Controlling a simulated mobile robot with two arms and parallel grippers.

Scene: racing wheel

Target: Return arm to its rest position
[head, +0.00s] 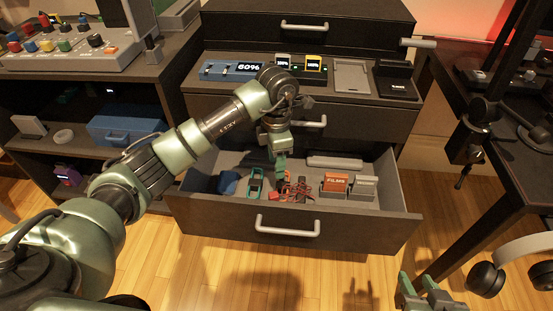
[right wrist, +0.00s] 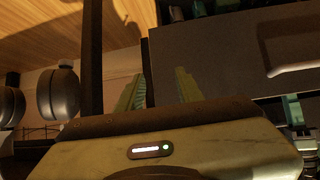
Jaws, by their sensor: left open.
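My left arm reaches in from the left in the head view. My left gripper (head: 280,172) points down into the open drawer (head: 330,232), over a red tangled item (head: 296,190) and beside a green item (head: 256,182). I see nothing held in it, though its fingertips are partly lost among the drawer's contents. My right gripper (head: 419,284) is low at the bottom right, in front of the drawer's right corner. In the right wrist view my right gripper (right wrist: 160,88) has its two fingers apart with nothing between them.
The drawer also holds an orange box (head: 336,182), a grey box (head: 363,186) and a blue item (head: 229,182). A desk leg (head: 462,240) and chair casters (head: 487,278) stand at the right. A shelf with a blue case (head: 125,130) is at the left.

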